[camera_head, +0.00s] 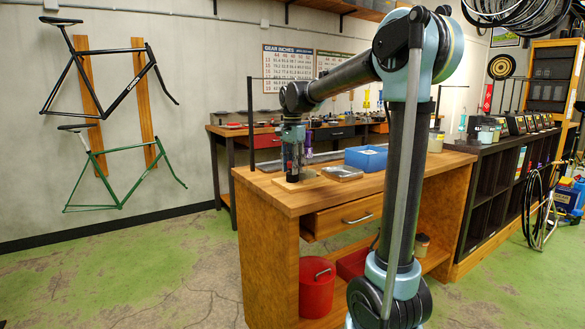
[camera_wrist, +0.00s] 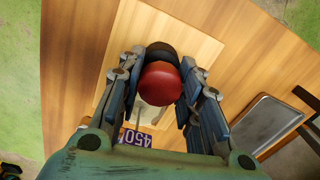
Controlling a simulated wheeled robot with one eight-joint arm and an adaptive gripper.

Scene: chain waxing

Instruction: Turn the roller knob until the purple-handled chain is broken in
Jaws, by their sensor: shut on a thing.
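The red roller knob (camera_wrist: 160,84) sits between the two fingers of my gripper (camera_wrist: 162,68) in the wrist view, with a dark round part just beyond it. My gripper is shut on the knob. A pale wooden board (camera_wrist: 196,44) lies under it on the workbench. In the head view my gripper (camera_head: 292,160) points down over the bench's left end, and the knob is mostly hidden there. A small purple piece (camera_head: 308,142) shows just right of my gripper; I cannot tell whether it is the chain's handle. A purple label reading 450 (camera_wrist: 136,138) shows below the knob.
A metal tray (camera_head: 342,173) and a blue bin (camera_head: 366,159) stand on the workbench (camera_head: 300,203) to the right of my gripper. Thin posts with a crossbar rise behind them. A red pot (camera_head: 316,287) stands on the lower shelf. The floor at left is clear.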

